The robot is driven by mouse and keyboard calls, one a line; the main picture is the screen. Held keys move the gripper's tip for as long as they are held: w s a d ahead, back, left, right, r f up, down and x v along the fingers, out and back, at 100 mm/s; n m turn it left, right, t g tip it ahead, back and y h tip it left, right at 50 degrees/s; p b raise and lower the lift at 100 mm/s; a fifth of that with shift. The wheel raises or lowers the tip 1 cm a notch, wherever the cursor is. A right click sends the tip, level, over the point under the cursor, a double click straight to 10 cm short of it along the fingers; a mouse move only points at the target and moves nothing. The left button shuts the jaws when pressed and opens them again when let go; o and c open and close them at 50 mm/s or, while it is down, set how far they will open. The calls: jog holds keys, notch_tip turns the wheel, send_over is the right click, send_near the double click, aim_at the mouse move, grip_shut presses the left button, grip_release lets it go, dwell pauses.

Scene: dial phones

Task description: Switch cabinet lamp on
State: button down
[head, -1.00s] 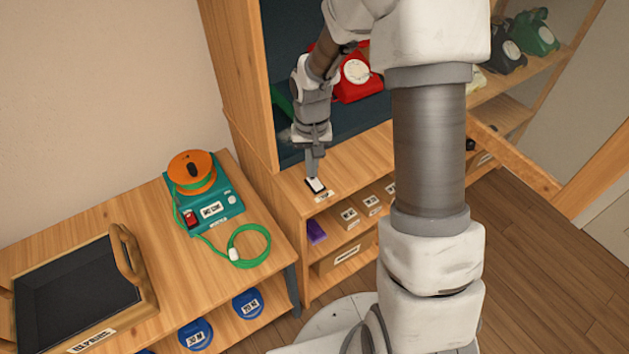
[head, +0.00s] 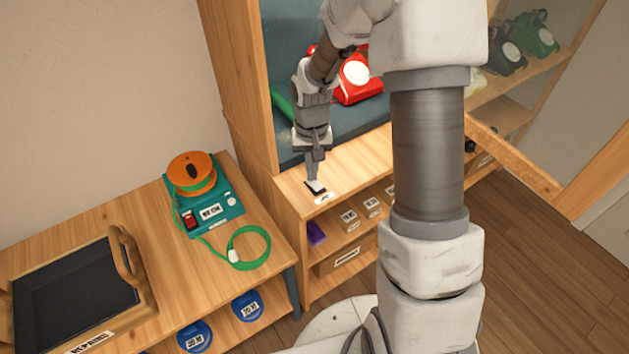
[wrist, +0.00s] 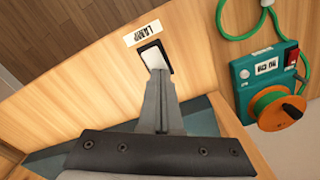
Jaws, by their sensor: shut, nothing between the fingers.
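The lamp switch (head: 316,188) is a white rocker in a black frame on the wooden ledge in front of the cabinet. In the wrist view the switch (wrist: 154,57) sits beside a label reading LAMP (wrist: 144,33). My gripper (head: 313,178) is shut and empty, pointing down with its fingertips at the rocker. In the wrist view my gripper (wrist: 157,75) covers one end of the rocker and appears to touch it.
A teal device with an orange cable reel (head: 192,174) and green cable stands on the left bench. A black-bottomed tray (head: 75,290) lies at the bench's front left. Shelves with small boxes (head: 349,217) are below the ledge. An open wooden door frame (head: 520,165) extends to the right.

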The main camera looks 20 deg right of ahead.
notch_tip(320, 180, up, 7)
jog(key=p, duration=0.4)
jog(key=shift+f, duration=0.2)
dwell(0.4)
jog(key=s+r+t+p, duration=0.1)
jog(key=s+r, duration=0.2)
jog(key=r, duration=0.3)
jog(key=s+r+n+t, duration=0.1)
jog(key=s+r, duration=0.1)
jog(key=r, duration=0.4)
jog(key=s+r+t+p, duration=0.1)
jog(key=s+r, duration=0.2)
jog(key=r, duration=0.2)
jog(key=s+r+n+t, duration=0.1)
jog(key=s+r+t, duration=0.1)
jog(key=s+r, duration=0.6)
jog(key=s, duration=0.4)
jog(key=shift+s+r+t+p, duration=0.15)
jog(key=shift+s+t+p, duration=0.05)
jog(key=shift+t+p, duration=0.15)
jog(key=shift+d, duration=0.1)
